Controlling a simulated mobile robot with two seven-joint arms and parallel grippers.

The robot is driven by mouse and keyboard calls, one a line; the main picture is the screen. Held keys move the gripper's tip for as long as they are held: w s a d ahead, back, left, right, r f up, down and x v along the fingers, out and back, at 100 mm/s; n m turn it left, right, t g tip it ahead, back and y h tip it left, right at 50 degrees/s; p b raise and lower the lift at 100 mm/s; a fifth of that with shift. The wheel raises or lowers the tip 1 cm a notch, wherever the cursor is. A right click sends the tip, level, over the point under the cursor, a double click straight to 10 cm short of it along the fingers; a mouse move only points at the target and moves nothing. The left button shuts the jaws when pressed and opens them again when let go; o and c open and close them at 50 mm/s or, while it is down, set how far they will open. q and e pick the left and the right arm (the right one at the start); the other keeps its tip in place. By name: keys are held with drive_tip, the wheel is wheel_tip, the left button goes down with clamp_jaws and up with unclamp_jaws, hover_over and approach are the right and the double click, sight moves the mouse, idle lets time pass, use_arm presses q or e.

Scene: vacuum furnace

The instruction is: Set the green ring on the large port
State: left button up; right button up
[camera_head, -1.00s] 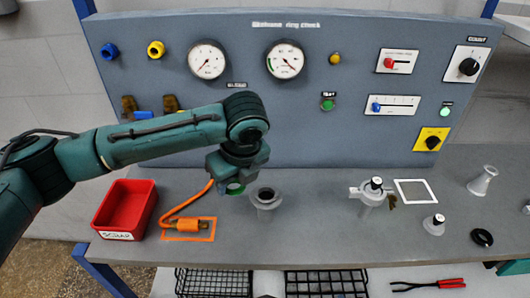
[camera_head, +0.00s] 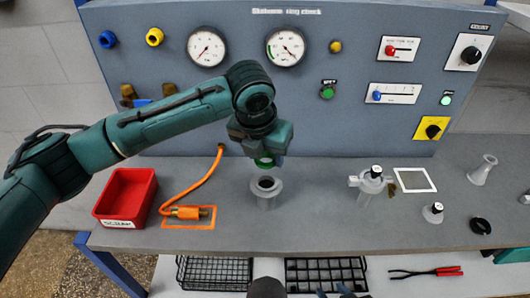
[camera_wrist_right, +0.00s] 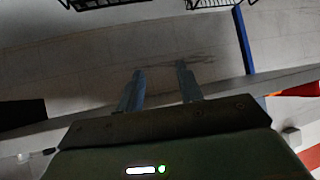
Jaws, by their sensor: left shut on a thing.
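The green ring (camera_head: 264,163) shows as a green edge under my left gripper (camera_head: 264,155), which is shut on it. Gripper and ring are above the large port (camera_head: 266,200), a grey flanged tube with a dark opening standing on the bench. A narrow gap shows between the ring and the port's rim. Most of the ring is hidden by the gripper. My right gripper (camera_wrist_right: 160,80) has its two fingers apart and nothing between them in the right wrist view.
A red scrap bin (camera_head: 125,197) and a brass piece on an orange cable (camera_head: 188,212) lie left of the port. A valve fitting (camera_head: 371,184), a black ring (camera_head: 480,226) and grey fittings stand to the right. The gauge panel (camera_head: 320,120) rises behind.

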use_arm(q)
drive_tip(key=shift+f+b, duration=0.55)
drive_tip(key=shift+f, duration=0.05)
drive_tip(key=shift+f+b, duration=0.6)
drive_tip(key=shift+b, duration=0.2)
drive_tip(key=shift+f+b, duration=0.45)
drive_tip(key=shift+b, duration=0.2)
drive_tip(key=shift+f+b, duration=0.65)
drive_tip(key=shift+b, duration=0.3)
drive_tip(key=shift+f+b, duration=0.6)
drive_tip(key=shift+b, duration=0.3)
drive_tip(key=shift+f, duration=0.15)
drive_tip(key=shift+f+p, duration=0.15)
drive_tip(key=shift+p, duration=0.2)
use_arm(e)
drive_tip(key=shift+w+a+f+t+y, duration=0.25)
drive_tip(key=shift+a+f+y, duration=0.15)
drive_tip(key=shift+a, duration=0.25)
drive_tip(key=shift+w+a+f+t+y, duration=0.1)
drive_tip(key=shift+a+f+t+y, duration=0.2)
drive_tip(key=shift+a, duration=0.3)
use_arm(q)
drive_tip(key=shift+f, duration=0.2)
use_arm(e)
drive_tip(key=shift+f, duration=0.1)
